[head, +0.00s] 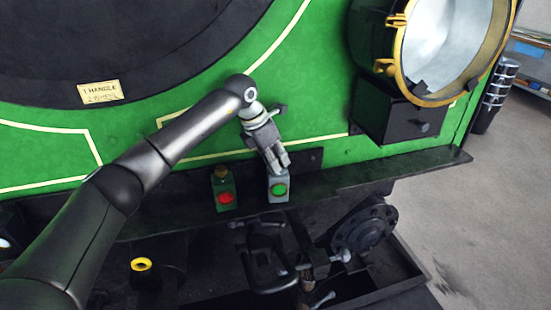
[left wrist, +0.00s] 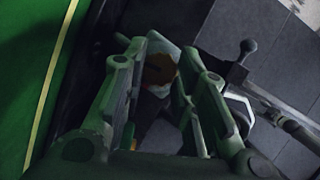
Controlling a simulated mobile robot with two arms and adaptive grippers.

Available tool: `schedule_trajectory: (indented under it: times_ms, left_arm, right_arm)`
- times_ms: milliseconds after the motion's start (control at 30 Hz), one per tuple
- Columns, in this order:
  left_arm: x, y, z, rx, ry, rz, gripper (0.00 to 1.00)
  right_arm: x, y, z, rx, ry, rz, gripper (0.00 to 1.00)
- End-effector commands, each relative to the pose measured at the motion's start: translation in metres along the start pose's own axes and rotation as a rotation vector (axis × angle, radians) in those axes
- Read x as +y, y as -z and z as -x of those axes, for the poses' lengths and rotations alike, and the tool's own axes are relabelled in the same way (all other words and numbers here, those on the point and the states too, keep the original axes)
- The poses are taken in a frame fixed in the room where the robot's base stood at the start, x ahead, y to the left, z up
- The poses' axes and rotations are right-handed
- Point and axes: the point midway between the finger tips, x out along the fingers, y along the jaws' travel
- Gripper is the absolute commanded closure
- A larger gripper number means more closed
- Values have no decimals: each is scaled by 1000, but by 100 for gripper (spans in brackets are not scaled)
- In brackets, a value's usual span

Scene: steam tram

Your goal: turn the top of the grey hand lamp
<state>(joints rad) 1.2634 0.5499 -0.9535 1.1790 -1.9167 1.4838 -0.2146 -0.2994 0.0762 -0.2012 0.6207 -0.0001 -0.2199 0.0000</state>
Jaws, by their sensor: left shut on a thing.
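The grey hand lamp (head: 278,190) stands on the dark ledge in the head view, its round green lens facing out. My left gripper (head: 283,165) comes down from above and is shut on the lamp's top, which its fingers hide in the head view. In the left wrist view, the two fingers (left wrist: 163,58) stand on either side of a brownish round top, with the light grey lamp body (left wrist: 158,40) around it. That view is dark, so the exact contact is hard to see. My right gripper is in neither view.
A green hand lamp (head: 225,190) with a red lens stands close to the left. A large brass-rimmed headlamp (head: 447,50) is at the upper right. The green tram front (head: 320,90) rises behind the ledge (head: 370,173). Coupling gear (head: 265,255) lies below in front.

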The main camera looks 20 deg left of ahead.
Motion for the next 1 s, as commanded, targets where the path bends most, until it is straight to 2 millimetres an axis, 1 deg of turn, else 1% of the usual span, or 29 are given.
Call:
schedule_trajectory:
  times_ms: [200, 400, 867, 900, 1000]
  left_arm:
    - [1, -1, 1, -2, 43, -104, 97]
    - [2, -1, 1, -2, 63, -155, 97]
    - [2, -1, 1, -1, 69, -169, 97]
    - [2, -1, 1, -1, 69, -169, 70]
    - [1, -1, 0, -1, 69, -169, 57]
  right_arm:
    - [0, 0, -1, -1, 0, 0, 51]
    - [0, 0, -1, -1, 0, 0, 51]
    - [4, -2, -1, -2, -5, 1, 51]
    - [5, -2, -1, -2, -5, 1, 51]
    - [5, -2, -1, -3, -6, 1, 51]
